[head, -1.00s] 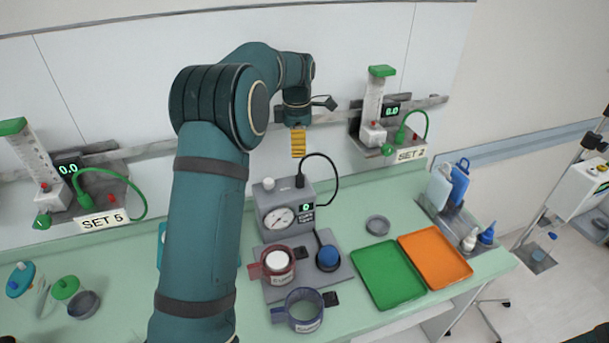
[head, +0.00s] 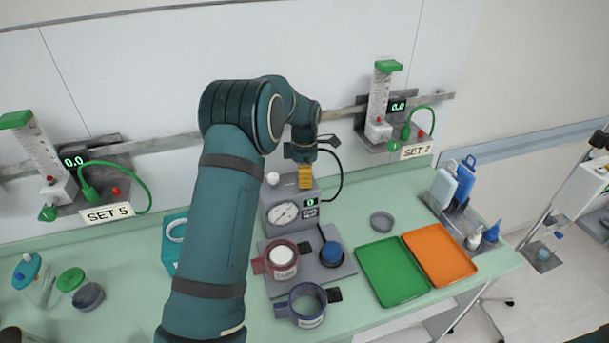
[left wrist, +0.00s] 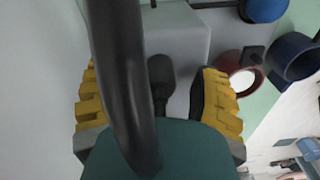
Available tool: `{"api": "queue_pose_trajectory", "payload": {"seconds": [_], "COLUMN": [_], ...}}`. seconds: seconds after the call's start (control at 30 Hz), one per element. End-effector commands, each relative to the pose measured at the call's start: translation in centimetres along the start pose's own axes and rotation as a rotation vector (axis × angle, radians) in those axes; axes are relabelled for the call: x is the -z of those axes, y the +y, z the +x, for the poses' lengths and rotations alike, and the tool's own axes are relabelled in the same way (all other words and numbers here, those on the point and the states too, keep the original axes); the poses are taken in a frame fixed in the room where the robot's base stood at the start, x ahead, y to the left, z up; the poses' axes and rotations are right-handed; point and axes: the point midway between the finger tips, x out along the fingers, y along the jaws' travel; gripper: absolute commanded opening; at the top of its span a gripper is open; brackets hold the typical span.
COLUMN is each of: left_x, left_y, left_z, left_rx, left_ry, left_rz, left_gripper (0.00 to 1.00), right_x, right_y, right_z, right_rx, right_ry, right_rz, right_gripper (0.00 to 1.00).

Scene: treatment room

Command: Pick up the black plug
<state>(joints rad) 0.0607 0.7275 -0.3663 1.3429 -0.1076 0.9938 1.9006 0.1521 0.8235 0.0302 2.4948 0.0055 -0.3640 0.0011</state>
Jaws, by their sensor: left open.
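The black plug (left wrist: 160,72) stands on top of the grey gauge box (head: 291,212), and its black cable (head: 341,172) loops off to the right. In the left wrist view the plug lies between the two yellow fingers of my left gripper (left wrist: 153,95), with space on both sides. The thick cable passes close to the camera and covers part of that view. In the head view my left gripper (head: 305,179) points down at the box top, and its fingers hide the plug. The gripper is open and holds nothing. My right gripper is not in view.
A white knob (head: 272,179) is beside the gripper on the box. Red (head: 282,260) and blue (head: 307,304) cups stand in front. Green (head: 392,272) and orange (head: 439,254) trays lie to the right. A wall rail with flowmeter sets (head: 381,100) runs behind.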

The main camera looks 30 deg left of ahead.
Motion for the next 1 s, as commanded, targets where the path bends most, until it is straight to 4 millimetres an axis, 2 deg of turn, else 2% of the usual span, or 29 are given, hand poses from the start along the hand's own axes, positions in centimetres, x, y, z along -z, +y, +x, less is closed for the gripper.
{"api": "queue_pose_trajectory", "payload": {"seconds": [0.2,0.23,0.4,0.77,0.87,1.0], "left_x": [0.0,0.0,0.0,0.0,-0.1,-0.1], "left_y": [0.0,0.0,0.0,0.1,0.1,0.1], "left_z": [0.0,0.0,0.0,-0.3,-1.3,-3.8], "left_rx": [-0.001,-0.001,-0.001,-0.002,-0.005,-0.006], "left_ry": [0.000,0.000,0.000,-0.001,-0.002,-0.002], "left_rz": [0.000,0.000,0.000,0.000,0.000,0.000], "left_gripper": [0.63,0.58,0.01,0.00,0.00,0.00], "right_x": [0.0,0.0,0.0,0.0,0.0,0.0], "right_y": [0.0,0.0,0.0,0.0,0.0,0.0], "right_z": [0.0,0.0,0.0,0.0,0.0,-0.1], "right_rx": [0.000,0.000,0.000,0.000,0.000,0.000], "right_ry": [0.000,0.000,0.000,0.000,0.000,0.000], "right_rz": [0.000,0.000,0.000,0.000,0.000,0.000], "right_gripper": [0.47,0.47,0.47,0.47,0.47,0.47]}}
